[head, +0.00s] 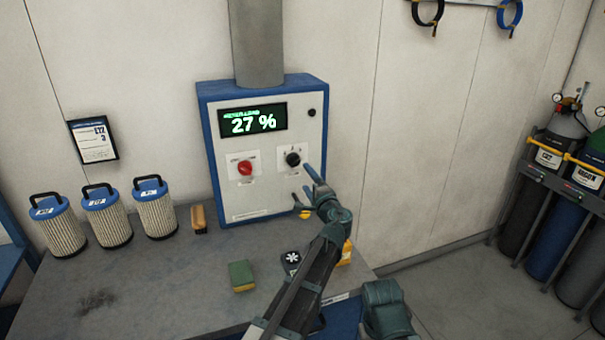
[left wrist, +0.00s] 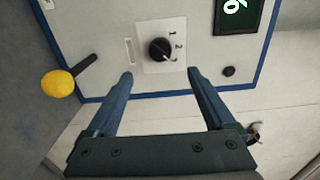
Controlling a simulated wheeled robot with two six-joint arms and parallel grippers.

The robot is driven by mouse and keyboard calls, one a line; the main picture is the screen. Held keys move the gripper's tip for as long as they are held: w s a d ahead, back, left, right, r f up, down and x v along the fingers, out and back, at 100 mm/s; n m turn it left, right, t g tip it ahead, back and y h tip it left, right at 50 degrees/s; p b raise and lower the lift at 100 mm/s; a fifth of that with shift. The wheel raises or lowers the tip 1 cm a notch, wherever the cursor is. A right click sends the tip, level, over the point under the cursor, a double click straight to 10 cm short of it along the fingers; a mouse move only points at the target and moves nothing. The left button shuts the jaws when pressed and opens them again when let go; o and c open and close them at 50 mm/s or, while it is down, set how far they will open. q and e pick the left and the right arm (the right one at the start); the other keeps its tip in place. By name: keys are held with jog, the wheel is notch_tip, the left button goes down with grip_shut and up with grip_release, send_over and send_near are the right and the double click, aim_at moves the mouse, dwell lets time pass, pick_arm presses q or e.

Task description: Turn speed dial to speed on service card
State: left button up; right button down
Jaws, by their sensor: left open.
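The speed dial (head: 293,159) is a black round knob on a white plate, on the right of the control box (head: 222,190). In the left wrist view the dial (left wrist: 160,50) has the numbers 1, 2 and 3 beside it, and its pale pointer mark seems to face the 3. The service card (head: 94,140) hangs on the wall at the left; its large line is hard to read, with a 3 below. My left gripper (head: 303,184) is open and empty in front of the box. In the left wrist view its fingers (left wrist: 160,75) point at the dial, apart from it.
The box has a lit display (head: 252,121) reading 27 % and a red button (head: 245,168). Several filter cartridges (head: 107,216), a brush (head: 198,218) and a green-yellow sponge (head: 241,276) are on the bench (head: 165,285). Gas cylinders (head: 548,220) stand at the right.

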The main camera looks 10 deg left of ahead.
pick_arm(q)
jog(key=shift+v, duration=1.15)
jog(key=s+f+n+g+h, duration=0.1)
jog(key=s+f+n+g, duration=0.1)
jog(key=s+f, duration=0.3)
jog(key=s+d+f+n+g+h, duration=0.1)
jog(key=s+f+n+g, duration=0.1)
jog(key=s+f+g, duration=0.2)
jog(key=s+d+f+n+g+h, duration=0.1)
jog(key=s+f+n+g, duration=0.1)
jog(key=s+f, duration=0.4)
jog(key=shift+s+d+f+n+g, duration=0.1)
jog(key=shift+s+n+g, duration=0.15)
jog(key=shift+s, duration=0.6)
jog(key=shift+s+f+n+g, duration=0.15)
jog(key=shift+s+g, duration=0.1)
jog(key=shift+s, duration=0.6)
jog(key=s+d+f+g+h, duration=0.3)
jog(key=s+d, duration=0.2)
jog(key=s, duration=0.4)
jog(key=s+d+f+g+h, duration=0.2)
jog(key=s+d, duration=0.3)
jog(key=s, duration=0.4)
jog(key=shift+f+n+g+h, duration=0.4)
jog(key=shift+f+g, duration=0.2)
jog(key=shift+f, duration=0.1)
jog(key=shift+d, duration=0.1)
